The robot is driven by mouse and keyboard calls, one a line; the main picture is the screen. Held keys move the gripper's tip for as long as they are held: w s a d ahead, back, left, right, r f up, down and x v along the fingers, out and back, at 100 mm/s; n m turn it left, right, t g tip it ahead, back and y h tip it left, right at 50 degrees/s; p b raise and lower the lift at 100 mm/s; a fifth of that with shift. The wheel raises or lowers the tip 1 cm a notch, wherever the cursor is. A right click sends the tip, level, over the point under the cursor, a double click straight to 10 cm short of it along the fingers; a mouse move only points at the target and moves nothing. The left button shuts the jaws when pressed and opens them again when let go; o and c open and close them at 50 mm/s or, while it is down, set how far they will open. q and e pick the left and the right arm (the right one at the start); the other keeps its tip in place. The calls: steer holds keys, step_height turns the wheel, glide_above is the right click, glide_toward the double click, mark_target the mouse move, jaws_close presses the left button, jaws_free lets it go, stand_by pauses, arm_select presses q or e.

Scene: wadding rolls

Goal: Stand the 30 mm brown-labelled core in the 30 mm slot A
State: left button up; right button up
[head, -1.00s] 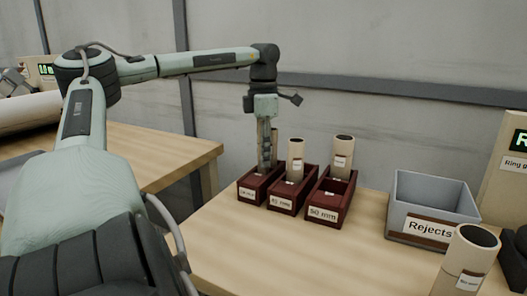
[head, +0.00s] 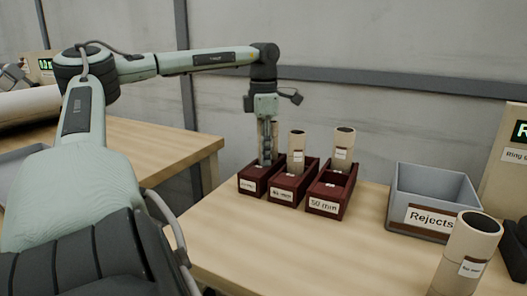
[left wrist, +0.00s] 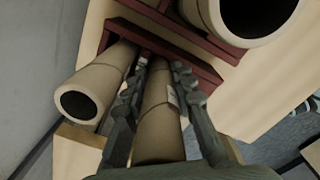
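My left gripper (head: 266,158) points straight down over the leftmost dark red rack (head: 251,186), low between its walls. In the left wrist view its two fingers (left wrist: 158,85) close on the sides of a slim tan core (left wrist: 158,125), which stands lengthwise between them with a small label at its side. The core's lower end meets the rack, but I cannot tell whether it is seated or which slot letter it is at. A second slim core (left wrist: 88,95) stands beside it, apart from the fingers. My right gripper is not in view.
The middle rack (head: 283,195) and the 50 mm rack (head: 325,206) stand close on the right, holding taller cores (head: 297,148) and (head: 343,150). A grey Rejects bin (head: 400,205) and a loose core (head: 468,250) are farther right. The table front (head: 250,250) is clear.

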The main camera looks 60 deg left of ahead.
arm_select(q)
steer(key=o, duration=0.5)
steer(key=shift+s+d+f, duration=0.15)
steer(key=shift+d+f, duration=0.05)
steer(key=shift+f, duration=0.75)
steer(key=shift+a, duration=0.1)
steer(key=shift+a+r, duration=0.1)
steer(key=shift+r, duration=0.1)
step_height(320, 180, up, 12)
steer(key=shift+r, duration=0.15)
